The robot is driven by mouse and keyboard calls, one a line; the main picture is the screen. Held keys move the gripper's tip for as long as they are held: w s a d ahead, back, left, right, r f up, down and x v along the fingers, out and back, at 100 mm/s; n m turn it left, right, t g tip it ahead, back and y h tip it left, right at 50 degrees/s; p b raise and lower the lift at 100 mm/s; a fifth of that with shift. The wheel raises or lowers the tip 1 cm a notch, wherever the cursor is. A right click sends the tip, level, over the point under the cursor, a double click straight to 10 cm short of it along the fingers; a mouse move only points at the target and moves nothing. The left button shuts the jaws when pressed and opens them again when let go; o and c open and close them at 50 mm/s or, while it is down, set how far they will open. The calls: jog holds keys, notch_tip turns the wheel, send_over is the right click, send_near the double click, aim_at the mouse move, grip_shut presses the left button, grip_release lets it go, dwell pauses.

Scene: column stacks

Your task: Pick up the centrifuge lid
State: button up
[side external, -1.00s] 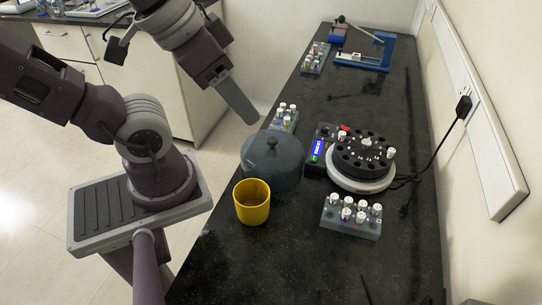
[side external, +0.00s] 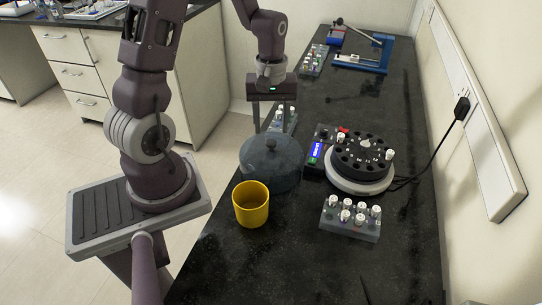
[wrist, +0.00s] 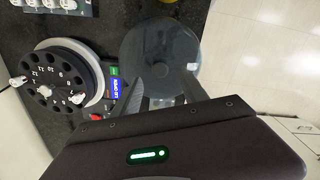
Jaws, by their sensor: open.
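The centrifuge lid (side external: 271,168) is a dark, see-through round dome with a knob on top. It rests on the black bench behind the yellow cup, and it also shows in the wrist view (wrist: 160,48). My gripper (side external: 270,128) is open and empty, pointing down above the lid, with its fingers on either side of the knob's line in the side view. In the wrist view the fingertips (wrist: 160,95) lie over the lid's near part, around the knob (wrist: 159,69). I cannot tell the exact height gap. The centrifuge (side external: 360,162) stands uncovered to the right of the lid.
A yellow cup (side external: 251,204) stands just in front of the lid. A tube rack (side external: 350,218) sits front right, and another rack (side external: 284,119) stands close behind the lid. A blue device (side external: 364,56) is at the far end.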

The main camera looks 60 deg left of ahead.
aim_at(271, 141)
notch_tip(271, 141, down, 5)
jog(key=shift+r, duration=0.1)
grip_shut()
dwell(1.4)
